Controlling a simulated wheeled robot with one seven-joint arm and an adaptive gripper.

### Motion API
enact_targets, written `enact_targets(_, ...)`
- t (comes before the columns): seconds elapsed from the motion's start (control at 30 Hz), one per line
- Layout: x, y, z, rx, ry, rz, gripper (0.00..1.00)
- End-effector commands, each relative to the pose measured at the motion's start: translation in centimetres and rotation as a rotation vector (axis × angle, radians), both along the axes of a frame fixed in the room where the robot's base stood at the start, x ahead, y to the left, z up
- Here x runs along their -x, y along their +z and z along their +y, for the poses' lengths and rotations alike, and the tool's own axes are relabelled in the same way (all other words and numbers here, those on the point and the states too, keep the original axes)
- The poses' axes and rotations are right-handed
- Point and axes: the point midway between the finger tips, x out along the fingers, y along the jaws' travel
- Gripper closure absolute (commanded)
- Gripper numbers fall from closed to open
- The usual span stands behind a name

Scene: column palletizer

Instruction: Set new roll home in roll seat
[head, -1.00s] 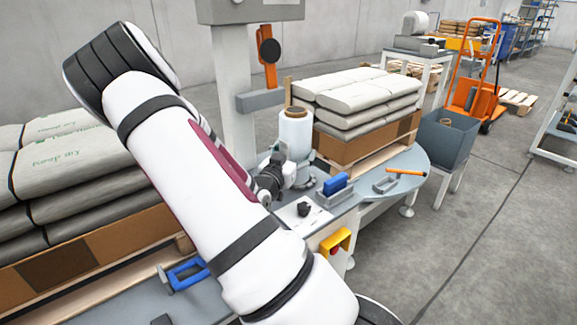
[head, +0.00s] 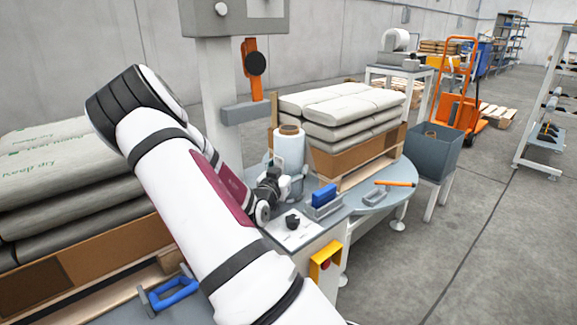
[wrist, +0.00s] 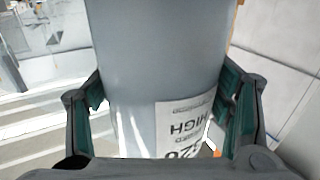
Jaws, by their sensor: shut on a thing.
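The new roll (head: 289,151) is a pale wrapped cylinder with a brown core showing at its top. It stands upright above the grey table in the head view. In the wrist view the roll (wrist: 155,60) fills the middle and bears a white printed label. My gripper (wrist: 165,100) is shut on it, with a green-padded finger on each side. In the head view my gripper (head: 277,170) is partly hidden behind my arm, low on the roll. The roll seat cannot be made out clearly, and whether the roll's underside touches anything is hidden.
A blue-topped block (head: 324,197) and an orange-handled tool (head: 392,183) lie on the table (head: 365,205). A grey bin (head: 432,152) stands farther right.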

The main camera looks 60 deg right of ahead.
Motion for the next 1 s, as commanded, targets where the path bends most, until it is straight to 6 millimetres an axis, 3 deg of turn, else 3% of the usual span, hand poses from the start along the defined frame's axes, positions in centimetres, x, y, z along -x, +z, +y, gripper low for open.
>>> enact_targets(0.3, 0.0, 0.1, -0.1, 0.006, -0.001, -0.005, 0.88)
enact_targets(0.33, 0.0, -0.1, 0.0, 0.001, 0.0, -0.001, 0.22)
enact_targets(0.4, 0.0, -0.1, 0.0, 0.001, 0.0, -0.001, 0.07)
enact_targets(0.83, 0.0, 0.2, 0.0, 0.001, 0.0, 0.0, 0.07)
enact_targets(1.0, 0.4, 0.2, 2.3, -0.002, 0.002, 0.001, 0.07)
